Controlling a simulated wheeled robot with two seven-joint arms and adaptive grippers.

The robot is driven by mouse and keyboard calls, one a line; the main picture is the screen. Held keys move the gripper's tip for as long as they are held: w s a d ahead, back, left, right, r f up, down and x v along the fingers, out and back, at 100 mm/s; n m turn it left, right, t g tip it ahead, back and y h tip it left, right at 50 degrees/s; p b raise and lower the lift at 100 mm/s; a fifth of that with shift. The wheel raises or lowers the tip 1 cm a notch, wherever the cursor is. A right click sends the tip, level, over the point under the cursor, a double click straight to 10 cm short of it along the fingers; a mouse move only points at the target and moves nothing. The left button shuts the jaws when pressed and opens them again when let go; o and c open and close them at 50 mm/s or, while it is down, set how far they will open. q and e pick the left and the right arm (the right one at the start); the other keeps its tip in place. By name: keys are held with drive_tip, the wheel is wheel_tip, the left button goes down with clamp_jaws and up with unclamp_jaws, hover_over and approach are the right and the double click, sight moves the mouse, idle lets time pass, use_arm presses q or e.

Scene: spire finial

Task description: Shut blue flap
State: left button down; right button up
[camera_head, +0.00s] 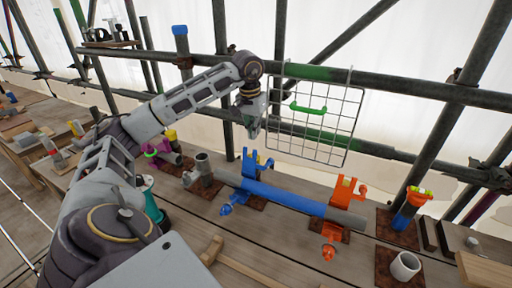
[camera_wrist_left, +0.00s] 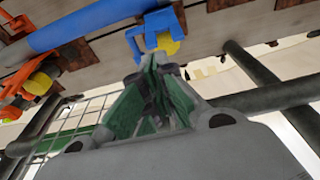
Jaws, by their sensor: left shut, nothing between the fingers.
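The blue flap (camera_head: 249,163) stands up, open, on the back side of a blue clamp around the blue pipe (camera_head: 290,199). A blue swing bolt (camera_head: 226,208) sticks out at the clamp's front. My left gripper (camera_head: 253,134) is shut and empty, pointing down just above the flap and apart from it in the head view. In the left wrist view the flap (camera_wrist_left: 135,44) shows just beyond the green-padded fingertips (camera_wrist_left: 160,62), with a yellow part beside it. Whether they touch there I cannot tell. My right gripper is not in view.
An orange clamp (camera_head: 346,192) stands farther right on the same pipe. A wire basket panel (camera_head: 335,135) with a green handle hangs from the scaffold rail behind my gripper. A grey cup (camera_head: 405,266) and a wooden mallet (camera_head: 212,249) are near the front.

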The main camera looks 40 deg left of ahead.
use_arm(q)
drive_tip(key=shift+w+a+f, duration=0.1)
drive_tip(key=shift+w+f, duration=0.15)
drive_tip(key=shift+f, duration=1.4)
drive_tip(key=shift+w+a+f, duration=0.1)
drive_tip(key=shift+w+f, duration=0.2)
drive_tip(key=shift+f, duration=1.35)
drive_tip(key=shift+w+a+f, duration=0.1)
drive_tip(key=shift+w+f, duration=0.15)
drive_tip(key=shift+f, duration=1.4)
drive_tip(key=shift+d, duration=0.1)
